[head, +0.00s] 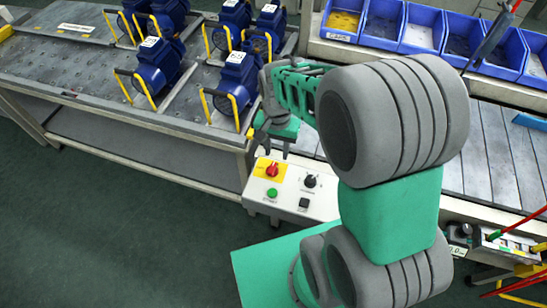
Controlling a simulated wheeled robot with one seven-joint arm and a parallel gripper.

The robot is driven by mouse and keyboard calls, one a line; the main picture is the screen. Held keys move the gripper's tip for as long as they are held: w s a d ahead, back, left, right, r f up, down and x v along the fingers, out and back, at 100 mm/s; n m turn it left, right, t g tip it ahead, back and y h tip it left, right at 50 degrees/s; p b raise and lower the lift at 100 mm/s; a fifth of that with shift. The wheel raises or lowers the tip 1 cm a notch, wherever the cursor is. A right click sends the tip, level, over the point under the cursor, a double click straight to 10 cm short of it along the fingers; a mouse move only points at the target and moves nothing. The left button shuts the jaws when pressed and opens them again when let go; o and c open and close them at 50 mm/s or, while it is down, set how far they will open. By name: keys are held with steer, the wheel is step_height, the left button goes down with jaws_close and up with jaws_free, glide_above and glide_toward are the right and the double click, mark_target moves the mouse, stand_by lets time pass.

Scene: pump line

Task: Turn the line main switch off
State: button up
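A white control box (287,222) stands in front of the bench, below my gripper. On it, a red rotary knob (271,170) sits on a yellow plate, which has the look of a main switch; its label is too small to read. A black knob (310,181) is to its right, with a green button (271,192) and a black square switch (303,203) below. My gripper (270,154) points down just above the yellow plate in the picture, apparently open and empty. I cannot tell its height above the red knob, or the knob's exact setting.
Several blue pumps with yellow handles (238,80) stand on the metal bench at the back left, close to my arm. Blue bins (424,28) line the back right. A slatted conveyor (490,150) runs at right. The dark floor (150,240) at front left is clear.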

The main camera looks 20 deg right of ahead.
mark_target(273, 167)
steer(key=shift+s+a, duration=0.1)
steer(key=shift+a, duration=0.4)
steer(key=shift+a+f, duration=0.2)
steer(key=shift+a, duration=0.1)
step_height(273, 167, down, 7)
steer(key=shift+d+f+p, duration=0.1)
steer(key=shift+f+p, duration=0.1)
steer(key=shift+p, duration=0.2)
steer(key=shift+c, duration=0.2)
jaws_close()
steer(key=shift+d, duration=0.1)
